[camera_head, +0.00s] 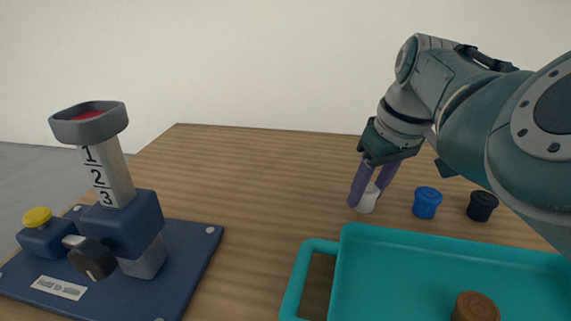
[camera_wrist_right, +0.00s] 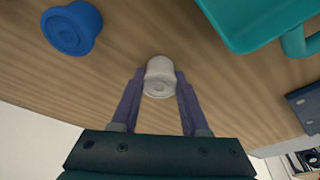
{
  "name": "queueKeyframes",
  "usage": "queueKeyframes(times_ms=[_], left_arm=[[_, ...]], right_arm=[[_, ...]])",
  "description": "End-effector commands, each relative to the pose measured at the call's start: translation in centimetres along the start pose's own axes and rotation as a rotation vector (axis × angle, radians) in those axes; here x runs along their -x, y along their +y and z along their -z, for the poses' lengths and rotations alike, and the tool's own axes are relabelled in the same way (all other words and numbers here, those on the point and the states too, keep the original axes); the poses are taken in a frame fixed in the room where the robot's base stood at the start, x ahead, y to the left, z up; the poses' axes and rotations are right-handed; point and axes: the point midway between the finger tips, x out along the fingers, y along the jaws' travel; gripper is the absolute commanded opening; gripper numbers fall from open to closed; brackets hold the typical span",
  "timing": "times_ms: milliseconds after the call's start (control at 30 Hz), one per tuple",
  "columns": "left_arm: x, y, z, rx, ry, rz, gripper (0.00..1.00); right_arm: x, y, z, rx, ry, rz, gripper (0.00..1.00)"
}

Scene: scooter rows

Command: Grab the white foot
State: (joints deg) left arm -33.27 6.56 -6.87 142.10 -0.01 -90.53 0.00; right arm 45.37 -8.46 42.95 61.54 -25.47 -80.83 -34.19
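The white foot (camera_head: 368,202) is a small round piece on the wooden table. It sits left of a blue foot. My right gripper (camera_head: 367,191) reaches down over it, with one purple finger on each side. In the right wrist view the white foot (camera_wrist_right: 159,80) lies between the fingertips of the right gripper (camera_wrist_right: 160,82), and both fingers appear to touch its sides. I cannot tell whether it is lifted at all. My left gripper is not in view.
A blue foot (camera_head: 426,202) and a black foot (camera_head: 482,206) stand to the right. A teal tray (camera_head: 420,243) with a brown round piece (camera_head: 475,307) is in front. A navy dispenser stand (camera_head: 125,235) is at left. The table's middle is clear.

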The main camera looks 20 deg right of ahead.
Motion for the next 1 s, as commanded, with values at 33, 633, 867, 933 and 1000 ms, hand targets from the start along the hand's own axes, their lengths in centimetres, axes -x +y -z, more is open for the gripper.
queueKeyframes(times_ms=[33,633,867,933,1000], left_arm=[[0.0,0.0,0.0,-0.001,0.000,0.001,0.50],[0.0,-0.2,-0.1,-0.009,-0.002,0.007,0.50],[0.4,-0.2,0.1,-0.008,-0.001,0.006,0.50],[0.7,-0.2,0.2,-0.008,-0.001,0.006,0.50],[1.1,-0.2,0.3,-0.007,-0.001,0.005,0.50]], right_arm=[[0.0,0.0,0.0,0.000,0.000,0.000,0.38],[0.0,0.0,0.0,0.000,0.000,0.000,0.00],[1.1,0.1,0.4,0.000,0.002,-0.002,0.00],[2.0,0.1,0.6,0.000,0.003,-0.002,0.00],[3.3,0.0,1.0,0.000,0.003,-0.002,0.00]])
